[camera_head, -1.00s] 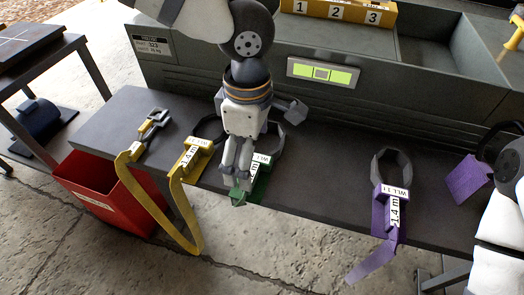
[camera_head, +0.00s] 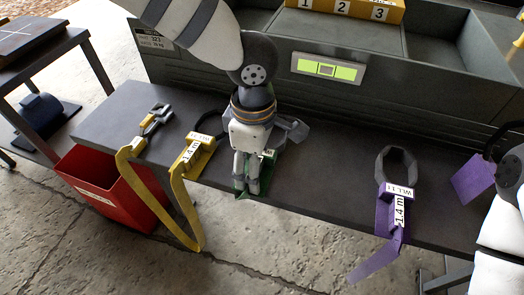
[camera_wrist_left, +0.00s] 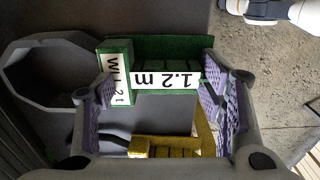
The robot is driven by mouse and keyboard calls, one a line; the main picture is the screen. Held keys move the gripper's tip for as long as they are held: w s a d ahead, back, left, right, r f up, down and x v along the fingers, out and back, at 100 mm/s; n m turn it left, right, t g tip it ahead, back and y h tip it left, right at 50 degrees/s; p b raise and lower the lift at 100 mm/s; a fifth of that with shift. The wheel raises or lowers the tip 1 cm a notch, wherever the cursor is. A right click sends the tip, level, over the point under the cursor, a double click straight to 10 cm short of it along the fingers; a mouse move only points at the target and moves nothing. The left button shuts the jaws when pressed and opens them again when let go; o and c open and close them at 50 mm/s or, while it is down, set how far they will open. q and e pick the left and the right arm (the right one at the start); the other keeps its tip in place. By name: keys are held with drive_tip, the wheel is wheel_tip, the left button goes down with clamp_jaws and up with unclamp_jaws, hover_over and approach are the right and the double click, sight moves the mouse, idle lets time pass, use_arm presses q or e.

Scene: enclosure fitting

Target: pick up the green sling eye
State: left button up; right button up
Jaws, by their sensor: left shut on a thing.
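The green sling eye (camera_head: 269,158), with a white 1.2 m label, is at the front edge of the grey bench, partly hidden behind my left gripper (camera_head: 246,190) in the head view. In the left wrist view the green sleeve (camera_wrist_left: 118,72) lies between the two purple-padded fingers of my left gripper (camera_wrist_left: 155,88), which is shut on it. Its grey octagonal loop (camera_wrist_left: 38,52) extends to the left there. I cannot tell whether it is clear of the bench. My right gripper is not in view; only part of that arm shows at the right edge.
A yellow sling (camera_head: 190,155) lies close to the left of the gripper and hangs over the front edge; its sleeve also shows in the wrist view (camera_wrist_left: 175,145). A purple sling (camera_head: 390,222) lies to the right. A red bin (camera_head: 115,195) stands at left. Bench between green and purple is clear.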

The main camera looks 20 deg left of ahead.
use_arm(q)
wheel_tip(320, 180, up, 4)
drive_tip(key=shift+f+p, duration=0.25)
drive_tip(key=shift+p, duration=0.05)
drive_tip(key=s+d+r+p, duration=0.1)
drive_tip(key=s+d+r, duration=0.7)
drive_tip(key=d, duration=0.3)
drive_tip(key=shift+s+d+r+p, duration=0.2)
drive_tip(key=shift+r+p, duration=0.1)
drive_tip(key=shift+r, duration=0.4)
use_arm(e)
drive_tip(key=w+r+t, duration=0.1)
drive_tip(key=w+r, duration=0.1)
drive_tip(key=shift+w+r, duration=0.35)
use_arm(q)
drive_tip(key=shift+w+a, duration=0.1)
